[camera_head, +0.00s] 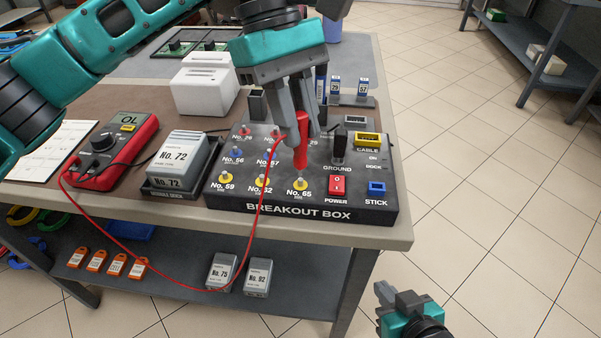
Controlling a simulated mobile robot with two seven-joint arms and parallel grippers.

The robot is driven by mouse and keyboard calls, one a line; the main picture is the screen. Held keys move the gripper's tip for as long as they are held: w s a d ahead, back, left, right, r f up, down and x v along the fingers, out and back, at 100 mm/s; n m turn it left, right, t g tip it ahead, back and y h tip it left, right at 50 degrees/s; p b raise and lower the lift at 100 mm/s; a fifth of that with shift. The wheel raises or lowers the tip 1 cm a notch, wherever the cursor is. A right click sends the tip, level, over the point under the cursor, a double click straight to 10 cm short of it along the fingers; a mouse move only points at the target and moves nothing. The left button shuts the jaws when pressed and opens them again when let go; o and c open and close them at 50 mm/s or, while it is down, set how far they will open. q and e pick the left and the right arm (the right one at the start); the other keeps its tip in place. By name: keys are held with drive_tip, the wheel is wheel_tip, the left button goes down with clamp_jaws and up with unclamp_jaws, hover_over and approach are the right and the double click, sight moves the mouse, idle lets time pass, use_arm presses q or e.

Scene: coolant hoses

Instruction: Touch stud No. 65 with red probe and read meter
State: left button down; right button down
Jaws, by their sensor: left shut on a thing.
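My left gripper (300,135) is shut on the red probe (302,147) and holds it upright, tip down, over the breakout box (228,203). The tip is right at the yellow stud No. 65 (300,184) in the front row. I cannot tell whether it touches or hovers just above. The red lead runs from the probe in a long loop below the table edge to the red meter (116,150). The meter's display (127,119) reads OL. A black plug stands at GROUND (339,147). My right gripper (395,296) is low at the right, off the table; its jaw opening is unclear.
A grey No. 72 module (184,158) sits in a dock left of the box. A red POWER switch (338,185) and blue STICK port (376,188) are at the box's right. A white block (205,85) stands behind. The lower shelf (185,300) holds tags and modules.

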use_arm(q)
drive_tip(key=shift+r+p, duration=1.75)
drive_tip(key=shift+r, duration=1.45)
